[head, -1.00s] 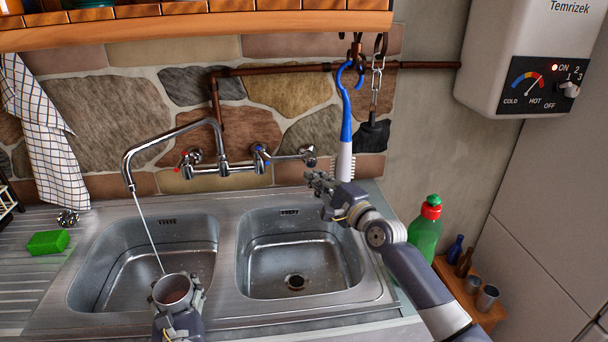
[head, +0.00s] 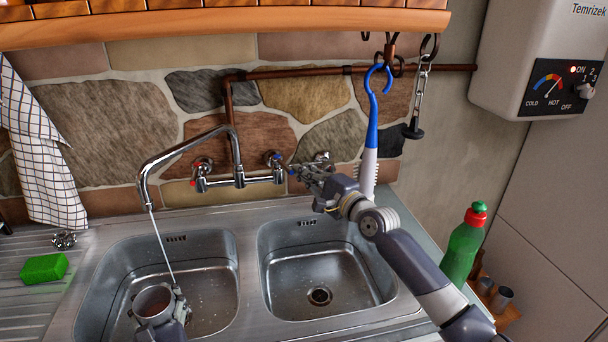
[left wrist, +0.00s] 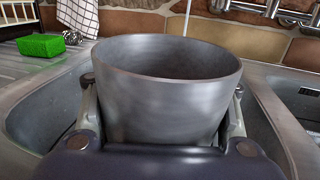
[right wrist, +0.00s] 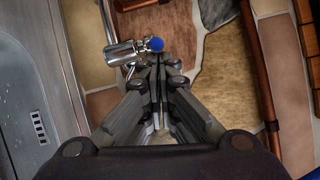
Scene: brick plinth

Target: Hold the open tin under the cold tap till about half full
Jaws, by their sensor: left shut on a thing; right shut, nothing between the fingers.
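The open grey tin (head: 155,303) is upright in my left gripper (head: 160,316), low over the front of the left basin. It fills the middle of the left wrist view (left wrist: 165,95). A thin water stream (head: 162,245) falls from the spout (head: 150,203) and meets the tin's back right rim; I cannot tell whether it enters. In the left wrist view the stream (left wrist: 187,18) ends at the far rim. The water level inside cannot be read. My right gripper (head: 300,172) is shut and empty, close beside the blue-marked cold tap (head: 273,160), also in the right wrist view (right wrist: 155,44).
A red-marked tap (head: 201,167) is on the left of the mixer. The right basin (head: 330,265) is empty. A blue-and-white brush (head: 371,135) hangs close behind my right gripper. A green bottle (head: 464,245) stands right; a green sponge (head: 44,268) lies left.

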